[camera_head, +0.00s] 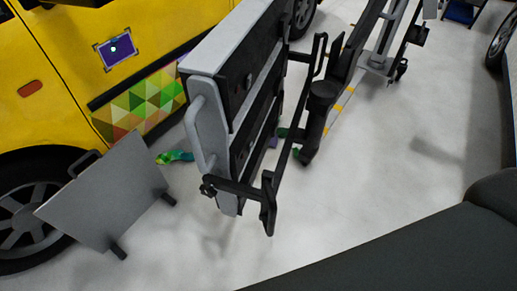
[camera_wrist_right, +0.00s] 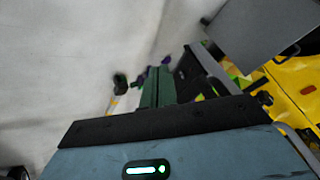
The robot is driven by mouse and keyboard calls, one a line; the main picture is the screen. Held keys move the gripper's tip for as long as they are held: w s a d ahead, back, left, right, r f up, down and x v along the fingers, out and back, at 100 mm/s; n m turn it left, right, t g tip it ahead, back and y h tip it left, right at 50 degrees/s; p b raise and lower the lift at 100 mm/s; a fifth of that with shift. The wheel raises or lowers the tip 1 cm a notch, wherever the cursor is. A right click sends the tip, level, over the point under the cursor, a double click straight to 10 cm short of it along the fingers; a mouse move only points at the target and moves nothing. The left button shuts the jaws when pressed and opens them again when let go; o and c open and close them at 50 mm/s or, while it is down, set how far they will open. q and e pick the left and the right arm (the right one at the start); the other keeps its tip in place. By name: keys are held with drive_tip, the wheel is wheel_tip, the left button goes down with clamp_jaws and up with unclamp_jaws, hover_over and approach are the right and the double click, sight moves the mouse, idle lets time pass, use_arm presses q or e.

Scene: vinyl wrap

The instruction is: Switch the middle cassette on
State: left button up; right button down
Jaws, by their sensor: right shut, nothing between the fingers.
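A lamp unit with a pale grey frame (camera_head: 203,97) and black cassettes (camera_head: 248,75) stands in the middle of the head view. It is tilted, and one pale handle shows at its near end. Small round details show on the cassettes' dark faces, but I cannot tell whether any is on. My right gripper (camera_wrist_right: 162,75) has dark green fingers in the right wrist view; they are shut and empty. Dark lamp parts (camera_wrist_right: 187,72) show beyond them. I cannot tell whether they touch. My left gripper is not in the head view.
A yellow vehicle (camera_head: 60,70) with a coloured triangle decal stands at the left. A grey panel (camera_head: 105,190) on short dark feet stands before it. A green item (camera_head: 175,157) lies near the panel. Black stand arms (camera_head: 318,110) extend behind the lamp. The floor (camera_head: 385,150) at right is mostly clear.

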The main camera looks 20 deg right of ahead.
sight(250, 147)
drive_tip(key=w+d+f+m+t+y+b, duration=0.1)
drive_tip(key=w+f+m+y+b, duration=0.15)
drive_tip(key=w+b, duration=0.5)
drive_tip(key=w+d+f+m+y+b, duration=0.1)
drive_tip(key=w+f+m+y+b, duration=0.2)
drive_tip(key=w, duration=0.8)
use_arm(q)
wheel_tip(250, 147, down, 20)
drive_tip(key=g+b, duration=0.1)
drive_tip(key=b, duration=1)
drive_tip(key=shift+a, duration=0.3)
use_arm(e)
drive_tip(key=w+d+r+t+y, duration=0.3)
drive_tip(key=w+r+y, duration=0.4)
drive_tip(key=w+r, duration=0.6)
drive_tip(key=shift+w+d+r+t+y, duration=0.3)
drive_tip(key=shift+d+r+t+y, duration=0.1)
drive_tip(key=shift+d+r, duration=0.15)
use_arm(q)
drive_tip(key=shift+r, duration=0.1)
use_arm(e)
drive_tip(key=shift+n, duration=0.25)
